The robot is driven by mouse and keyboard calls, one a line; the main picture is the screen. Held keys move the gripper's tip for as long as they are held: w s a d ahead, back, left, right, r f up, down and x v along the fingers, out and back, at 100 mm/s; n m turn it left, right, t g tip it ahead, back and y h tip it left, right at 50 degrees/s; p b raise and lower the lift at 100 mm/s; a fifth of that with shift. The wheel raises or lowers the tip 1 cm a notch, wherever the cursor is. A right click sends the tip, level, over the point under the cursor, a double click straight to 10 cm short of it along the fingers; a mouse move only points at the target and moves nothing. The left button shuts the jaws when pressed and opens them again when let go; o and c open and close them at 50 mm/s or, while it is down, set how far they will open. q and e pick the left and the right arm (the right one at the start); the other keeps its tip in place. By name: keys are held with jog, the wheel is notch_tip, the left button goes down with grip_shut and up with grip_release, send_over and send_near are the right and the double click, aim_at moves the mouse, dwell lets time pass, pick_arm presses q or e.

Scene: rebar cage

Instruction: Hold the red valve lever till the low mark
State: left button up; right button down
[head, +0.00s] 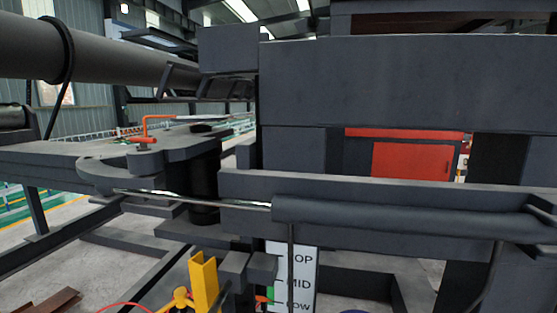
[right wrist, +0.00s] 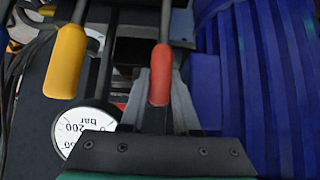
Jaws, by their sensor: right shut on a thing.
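The red valve lever (right wrist: 160,75) hangs down in the middle of the right wrist view. My right gripper (right wrist: 161,92) is shut on it, with one grey finger on each side of its lower end. The mark board (head: 304,270) is white and stands at the bottom middle of the head view. It reads MID in the middle and Low at the bottom edge; the top word is partly covered. A thin dark rod passes in front of the board. I cannot tell which part serves as a pointer. My left gripper is not in view.
A yellow lever (right wrist: 66,60) hangs left of the red one, with a pressure gauge (right wrist: 82,130) below it. A ribbed blue housing (right wrist: 255,80) stands close on the right. In the head view, a grey cylinder (head: 390,218) crosses the middle and a yellow bracket (head: 203,275) stands below.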

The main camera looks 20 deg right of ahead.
jog(key=shift+r, duration=0.1)
dwell(0.4)
jog(key=shift+s+a+t+h+b, duration=0.25)
jog(key=shift+s+a+t, duration=0.15)
jog(key=shift+s, duration=0.1)
jog(key=shift+s+a+t+h+b, duration=0.25)
jog(key=shift+s+t, duration=0.15)
jog(key=shift+s, duration=0.1)
jog(key=c, duration=1)
grip_release()
jog(key=shift+s+r, duration=0.1)
jog(key=shift+r, duration=0.25)
jog(key=shift+o, duration=1.4)
jog(key=shift+w+d, duration=0.1)
jog(key=shift+w, duration=0.1)
jog(key=p+v, duration=0.8)
jog(key=v, duration=0.1)
jog(key=shift+s+f, duration=0.15)
jog(key=shift+f, duration=0.05)
